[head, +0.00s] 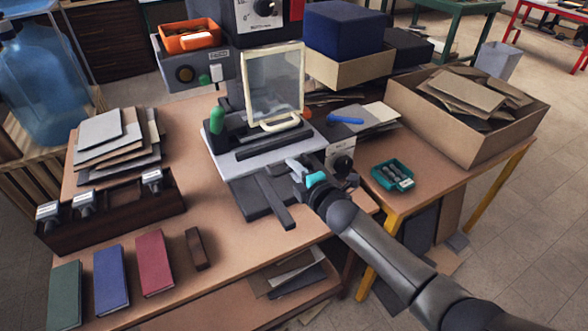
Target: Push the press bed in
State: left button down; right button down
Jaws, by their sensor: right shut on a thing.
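The press (262,16) stands at the back of the table, with a clear framed guard (273,85) on its front. The press bed (235,165) is a light grey plate that sticks out toward me, above dark rails (273,203). My right gripper (297,170) is at the front right edge of the bed, shut on what looks like part of it. The fingertips are small and partly hidden, so the exact grip point is unclear. My left gripper is not in view.
A rack with stamps (115,212) and green, blue and red books (155,263) lie left. Grey boards (100,140) are stacked behind. A teal tray (392,175) and a cardboard box (470,140) are right. Bare tabletop lies in front of the bed.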

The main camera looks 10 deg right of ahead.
jog(key=c, duration=0.8)
grip_release()
jog(key=shift+c, duration=0.2)
jog(key=shift+s, duration=0.1)
jog(key=p+v, duration=0.3)
jog(key=v, duration=1.2)
jog(key=shift+p, duration=0.3)
